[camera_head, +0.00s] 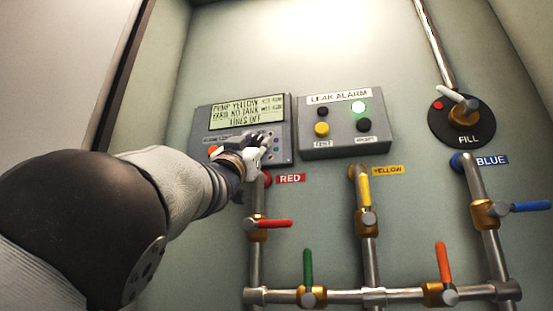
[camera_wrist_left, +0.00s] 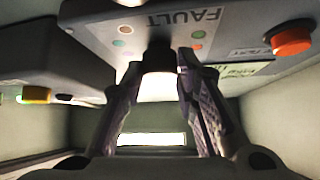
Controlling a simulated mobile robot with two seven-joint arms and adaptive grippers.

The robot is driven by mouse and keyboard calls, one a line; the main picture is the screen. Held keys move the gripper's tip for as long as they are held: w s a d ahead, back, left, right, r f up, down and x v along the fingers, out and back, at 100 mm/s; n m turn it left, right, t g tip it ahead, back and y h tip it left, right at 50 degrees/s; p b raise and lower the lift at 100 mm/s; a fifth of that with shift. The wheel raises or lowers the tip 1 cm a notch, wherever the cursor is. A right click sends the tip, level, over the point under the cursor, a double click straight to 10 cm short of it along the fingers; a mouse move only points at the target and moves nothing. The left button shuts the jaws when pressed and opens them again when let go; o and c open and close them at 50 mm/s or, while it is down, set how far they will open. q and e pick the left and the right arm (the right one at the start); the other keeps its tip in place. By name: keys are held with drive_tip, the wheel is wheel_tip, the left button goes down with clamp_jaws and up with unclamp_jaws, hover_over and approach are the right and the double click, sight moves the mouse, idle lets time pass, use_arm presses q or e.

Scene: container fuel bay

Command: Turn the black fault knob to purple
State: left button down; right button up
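The black fault knob (camera_wrist_left: 158,57) sticks out of the grey panel in the left wrist view, beside the upside-down word FAULT. Small coloured dots, green and orange among them, ring it. Which dot the knob points at cannot be told. My left gripper (camera_wrist_left: 160,66) has one finger on each side of the knob, close against it, and appears shut on it. In the head view my left gripper (camera_head: 256,150) is at the lower right of the display panel (camera_head: 203,120) and hides the knob. My right gripper is not in view.
The panel's display (camera_head: 248,110) reads PUMP YELLOW, YARD NO TANK, LINES OFF. A red-orange button (camera_wrist_left: 292,40) sits on the same panel. The leak alarm box (camera_head: 345,145) is close to the right, its green lamp lit. Pipes with coloured valve handles (camera_head: 308,265) run below; a FILL dial (camera_head: 463,117) is far right.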

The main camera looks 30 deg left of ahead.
use_arm(q)
drive_tip(key=shift+a+m+h, duration=0.1)
drive_tip(key=shift+m+h, duration=0.3)
drive_tip(key=shift+m, duration=0.2)
drive_tip(key=m+h, duration=0.5)
drive_tip(key=shift+a+m+g+h, duration=0.2)
drive_tip(key=shift+m+g+h, duration=0.1)
drive_tip(key=shift+s+a+r+m+g+h, duration=0.1)
drive_tip(key=shift+m+g+h, duration=0.65)
drive_tip(key=shift+m+h, duration=0.7)
drive_tip(key=shift+a+r+m+g+h, duration=0.1)
drive_tip(key=shift+m+g+h, duration=0.75)
drive_tip(key=shift+m, duration=1.4)
drive_tip(key=c, duration=1.3)
unclamp_jaws()
drive_tip(key=shift+f+h, duration=0.1)
drive_tip(key=shift+h, duration=0.3)
